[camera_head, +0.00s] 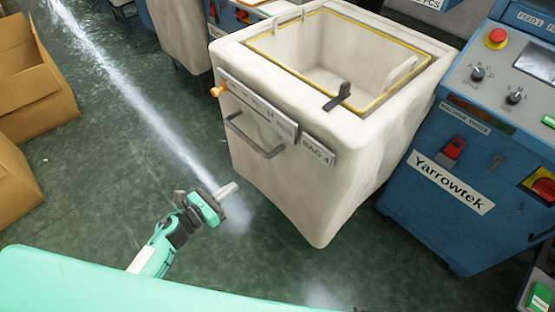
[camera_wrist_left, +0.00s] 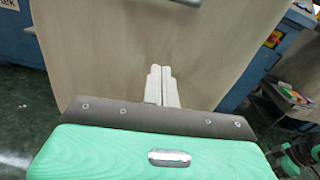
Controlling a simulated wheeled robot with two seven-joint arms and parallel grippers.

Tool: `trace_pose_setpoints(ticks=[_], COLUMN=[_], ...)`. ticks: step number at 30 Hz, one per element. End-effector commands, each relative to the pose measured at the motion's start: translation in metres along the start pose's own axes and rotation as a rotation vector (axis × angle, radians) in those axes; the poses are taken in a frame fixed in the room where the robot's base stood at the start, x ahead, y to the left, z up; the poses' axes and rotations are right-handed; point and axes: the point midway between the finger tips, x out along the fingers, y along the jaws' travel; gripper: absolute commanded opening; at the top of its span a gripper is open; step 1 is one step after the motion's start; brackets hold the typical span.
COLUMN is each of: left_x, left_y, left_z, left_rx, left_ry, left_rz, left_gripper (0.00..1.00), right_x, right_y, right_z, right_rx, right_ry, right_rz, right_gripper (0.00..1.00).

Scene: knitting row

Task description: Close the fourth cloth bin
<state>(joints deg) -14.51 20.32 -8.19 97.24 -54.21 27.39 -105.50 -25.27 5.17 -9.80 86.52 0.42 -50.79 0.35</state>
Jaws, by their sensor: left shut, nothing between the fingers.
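A cream cloth bin (camera_head: 280,185) stands in the middle of the head view. Its top is open, with a yellow-edged rim (camera_head: 378,104) and a bare inside. A dark handle (camera_head: 254,137), an orange knob and grey label plates, one ending "BAG 4", are on its front. A dark latch-like tab (camera_head: 338,96) stands on the front rim. My left gripper (camera_head: 229,189) is low in front of the bin's front face, shut and empty. In the left wrist view the shut fingers (camera_wrist_left: 161,84) point at a plain cream face (camera_wrist_left: 200,50); contact cannot be told. My right gripper is not in view.
A blue Yarrowtek machine (camera_head: 440,190) with a control panel stands close on the bin's right. Another cream bin (camera_head: 183,35) is behind on the left. Open cardboard boxes (camera_head: 35,85) are at the left edge. The green floor between is clear.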

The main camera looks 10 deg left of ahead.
Motion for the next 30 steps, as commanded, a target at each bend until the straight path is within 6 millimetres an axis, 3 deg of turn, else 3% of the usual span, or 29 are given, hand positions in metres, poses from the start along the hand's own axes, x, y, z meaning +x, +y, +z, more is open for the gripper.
trace_pose_setpoints(ticks=[8,21,30], left_x=[0.016,0.101,0.138], left_y=[-0.006,-0.009,-0.010], left_z=[0.014,0.016,0.014], left_rx=[0.099,0.094,0.092], left_ry=[-0.018,-0.019,-0.016], left_rz=[-0.033,-0.031,-0.030], left_gripper=[0.00,0.00,0.00], right_x=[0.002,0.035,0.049], right_y=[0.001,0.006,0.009], right_z=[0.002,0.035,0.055], right_rx=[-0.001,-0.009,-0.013], right_ry=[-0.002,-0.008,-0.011], right_rz=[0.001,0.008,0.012], right_gripper=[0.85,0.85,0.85])
